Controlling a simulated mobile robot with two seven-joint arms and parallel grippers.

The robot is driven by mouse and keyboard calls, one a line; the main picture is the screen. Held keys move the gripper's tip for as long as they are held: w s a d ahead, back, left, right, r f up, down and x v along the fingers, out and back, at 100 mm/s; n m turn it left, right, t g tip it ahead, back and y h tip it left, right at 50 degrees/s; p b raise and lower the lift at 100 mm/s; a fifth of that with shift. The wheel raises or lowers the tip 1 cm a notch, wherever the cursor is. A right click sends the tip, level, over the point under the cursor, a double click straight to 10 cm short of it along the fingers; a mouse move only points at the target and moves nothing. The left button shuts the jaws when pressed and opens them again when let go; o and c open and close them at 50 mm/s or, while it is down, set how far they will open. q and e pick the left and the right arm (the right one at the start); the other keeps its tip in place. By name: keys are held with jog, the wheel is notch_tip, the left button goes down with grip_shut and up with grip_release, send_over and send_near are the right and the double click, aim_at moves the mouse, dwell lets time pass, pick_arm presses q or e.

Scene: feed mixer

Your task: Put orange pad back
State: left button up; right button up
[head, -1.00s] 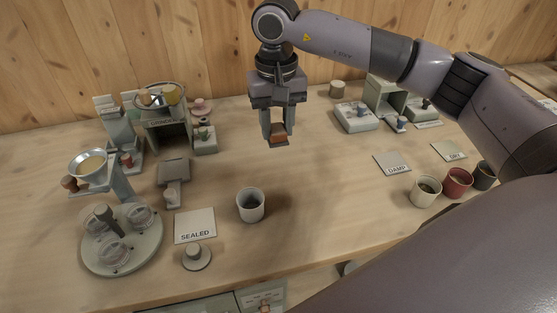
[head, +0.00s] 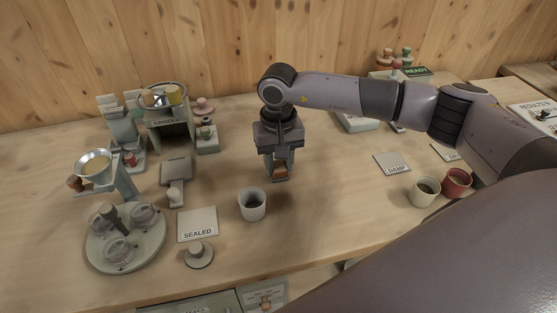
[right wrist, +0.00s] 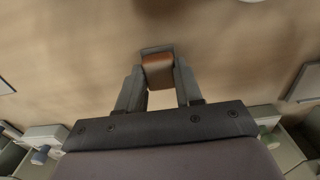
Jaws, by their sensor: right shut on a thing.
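The orange pad (head: 280,170) is a small orange-brown block between the fingers of my right gripper (head: 279,174). In the right wrist view the pad (right wrist: 158,71) sits between the fingertips of the right gripper (right wrist: 157,78), with a dark piece along its far edge. The right gripper is shut on it and points down, over the bare middle of the table, behind and right of the white cup (head: 252,204). I cannot tell how far above the wood it is. My left gripper is not in view.
A SEALED card (head: 197,224) and a round tray (head: 126,238) with several lidded jars are at the front left. A grinder (head: 168,128) and a funnel stand (head: 95,168) stand at the left. A DAMP card (head: 393,163) and cups (head: 424,191) are at the right. The centre is clear.

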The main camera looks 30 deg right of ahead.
aim_at(279, 167)
jog(key=shift+f, duration=0.2)
jog(key=o, duration=0.9)
jog(key=shift+o, duration=0.2)
jog(key=shift+r, duration=0.1)
jog(key=shift+r, duration=0.2)
jog(key=shift+w+r, duration=0.1)
jog(key=shift+r, duration=0.25)
notch_tip(279, 167, up, 11)
jog(key=b, duration=0.1)
jog(key=shift+b, duration=0.4)
jog(key=shift+s, duration=0.2)
